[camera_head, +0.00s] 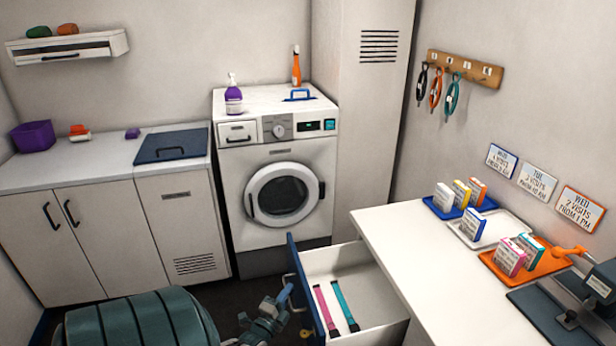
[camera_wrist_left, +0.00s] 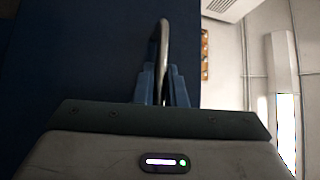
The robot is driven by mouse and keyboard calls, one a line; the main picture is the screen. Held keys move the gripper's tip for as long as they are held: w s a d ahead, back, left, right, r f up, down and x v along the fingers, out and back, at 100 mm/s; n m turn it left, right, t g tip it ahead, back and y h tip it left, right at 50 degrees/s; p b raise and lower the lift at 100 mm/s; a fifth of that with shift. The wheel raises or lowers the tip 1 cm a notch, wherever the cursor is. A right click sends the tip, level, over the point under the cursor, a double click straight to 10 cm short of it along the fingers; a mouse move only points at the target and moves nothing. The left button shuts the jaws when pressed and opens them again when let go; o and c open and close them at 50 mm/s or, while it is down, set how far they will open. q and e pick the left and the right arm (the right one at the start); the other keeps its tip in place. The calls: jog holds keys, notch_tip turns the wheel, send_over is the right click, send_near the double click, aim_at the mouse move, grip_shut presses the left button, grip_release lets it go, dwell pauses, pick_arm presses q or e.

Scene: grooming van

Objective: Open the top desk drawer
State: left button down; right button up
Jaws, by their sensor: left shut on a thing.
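The top desk drawer (camera_head: 350,259) is pulled out from under the white desk top, with its inside showing. Its dark blue front (camera_head: 303,285) faces left and fills the left of the left wrist view (camera_wrist_left: 70,55). My left gripper (camera_head: 285,293) is at that front, low in the head view. In the left wrist view its blue fingers (camera_wrist_left: 161,88) are shut on the curved metal drawer handle (camera_wrist_left: 163,45). A pink strip (camera_head: 325,310) and a teal strip (camera_head: 345,305) lie in the drawer. My right gripper is not in view.
The white desk (camera_head: 430,265) carries a blue tray (camera_head: 446,211), a white tray (camera_head: 515,226) and an orange tray (camera_head: 545,264) with small boxes. A washing machine (camera_head: 275,170) stands behind the drawer. A rounded teal-green shape (camera_head: 140,322) fills the lower left.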

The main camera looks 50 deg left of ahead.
pick_arm(q)
jog(key=shift+s+a+f+p, duration=0.1)
jog(key=shift+s+a+p, duration=0.25)
jog(key=shift+s, duration=0.65)
jog(key=shift+s+a+p, duration=0.15)
jog(key=shift+s+a, duration=0.25)
jog(key=shift+s, duration=0.55)
jog(key=c, duration=1.5)
grip_release()
jog(key=b+v, duration=0.1)
jog(key=v, duration=0.9)
jog(key=shift+s+d, duration=0.15)
jog(key=shift+s, duration=0.2)
jog(key=shift+f, duration=0.1)
